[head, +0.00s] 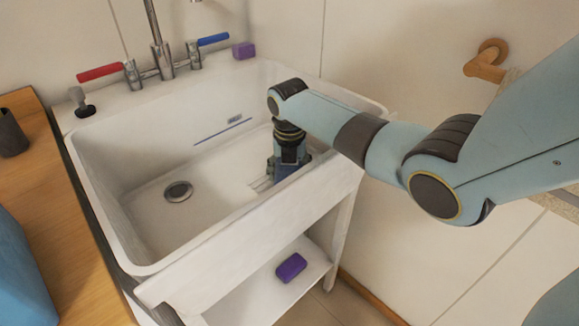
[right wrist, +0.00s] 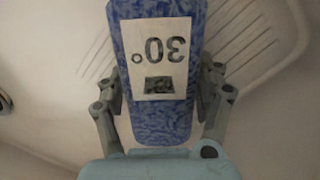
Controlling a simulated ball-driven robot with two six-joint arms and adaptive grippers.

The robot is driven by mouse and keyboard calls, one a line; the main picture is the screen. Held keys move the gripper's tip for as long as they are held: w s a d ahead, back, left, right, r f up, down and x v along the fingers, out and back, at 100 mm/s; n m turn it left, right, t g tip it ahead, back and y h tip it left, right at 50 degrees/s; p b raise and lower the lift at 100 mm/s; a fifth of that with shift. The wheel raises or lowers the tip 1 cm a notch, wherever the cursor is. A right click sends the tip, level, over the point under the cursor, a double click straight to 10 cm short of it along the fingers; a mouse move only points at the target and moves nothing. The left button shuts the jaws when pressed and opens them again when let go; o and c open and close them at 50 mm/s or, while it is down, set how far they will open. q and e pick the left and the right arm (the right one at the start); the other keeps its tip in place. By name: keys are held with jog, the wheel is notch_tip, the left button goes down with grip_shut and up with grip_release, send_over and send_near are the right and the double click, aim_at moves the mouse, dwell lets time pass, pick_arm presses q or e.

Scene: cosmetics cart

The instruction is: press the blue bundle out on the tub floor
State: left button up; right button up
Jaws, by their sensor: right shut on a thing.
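The blue bundle (right wrist: 160,126) fills the middle of the right wrist view. It is mottled blue with a white label reading 30° upside down. My right gripper (head: 288,165) reaches down into the right part of the white tub (head: 222,221). Its fingers are on both sides of the bundle and shut on it. In the head view the bundle is mostly hidden by my gripper and wrist. Moulded ridges of the tub floor (head: 215,192) show around it in the wrist view. I cannot tell whether the bundle touches the floor. My left gripper is not in view.
A drain (head: 178,191) lies in the floor's left part, which is clear. A dark blue line (head: 222,131) marks the back wall. Taps with red (head: 101,72) and blue (head: 213,39) handles stand behind. Purple blocks sit on the rim (head: 244,50) and lower shelf (head: 291,267).

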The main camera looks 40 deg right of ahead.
jog(key=shift+f+p, duration=0.1)
jog(key=shift+p, duration=0.95)
dwell(2.5)
notch_tip(320, 180, up, 15)
jog(key=p, duration=1.5)
